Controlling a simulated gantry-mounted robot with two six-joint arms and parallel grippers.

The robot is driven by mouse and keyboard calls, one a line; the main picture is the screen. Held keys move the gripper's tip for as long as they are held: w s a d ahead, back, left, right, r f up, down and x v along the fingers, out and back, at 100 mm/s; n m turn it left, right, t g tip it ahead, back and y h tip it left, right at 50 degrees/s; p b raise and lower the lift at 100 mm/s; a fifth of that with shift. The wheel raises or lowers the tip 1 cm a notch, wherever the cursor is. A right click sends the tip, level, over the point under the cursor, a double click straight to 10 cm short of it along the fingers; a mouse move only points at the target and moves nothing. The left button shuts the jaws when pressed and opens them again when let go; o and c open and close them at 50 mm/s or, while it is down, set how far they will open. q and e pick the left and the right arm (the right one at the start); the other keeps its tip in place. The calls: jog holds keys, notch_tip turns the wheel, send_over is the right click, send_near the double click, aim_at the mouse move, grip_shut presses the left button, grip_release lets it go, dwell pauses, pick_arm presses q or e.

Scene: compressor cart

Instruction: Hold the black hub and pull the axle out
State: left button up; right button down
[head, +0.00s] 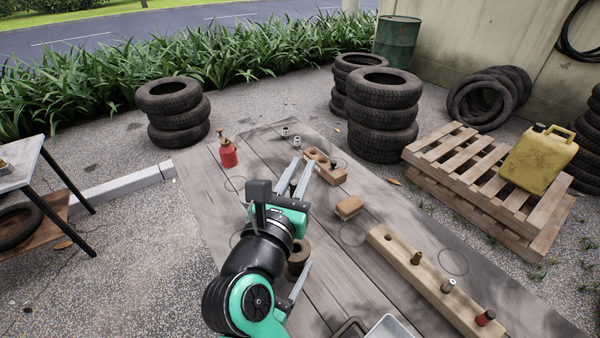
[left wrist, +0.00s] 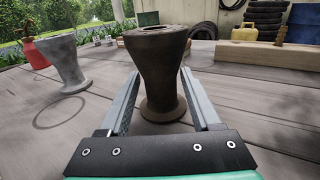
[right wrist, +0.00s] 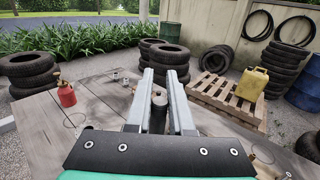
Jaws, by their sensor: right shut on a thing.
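The black hub (left wrist: 155,60) stands upright on the table in the left wrist view, its top opening showing dark. It also shows in the head view (head: 297,262). My left gripper (left wrist: 160,72) is open, with one finger on each side of the hub's narrow waist; I cannot tell whether they touch it. My right gripper (right wrist: 162,75) is shut on a dark cylinder, apparently the axle (right wrist: 158,112), with a paler top end. In the head view my right gripper (head: 296,178) reaches over the table; the held piece is not clear there.
A grey hub (left wrist: 68,62) stands left of the black hub. A wooden rack (head: 430,275) with several pegs lies at the right. A wooden block (head: 338,178), a brown block (head: 349,207), a red spray bottle (head: 228,155) and a tray (head: 390,328) are on the table.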

pick_arm(q)
jog(key=shift+o, duration=1.4)
jog(key=v, duration=1.2)
jog(key=shift+f, duration=0.1)
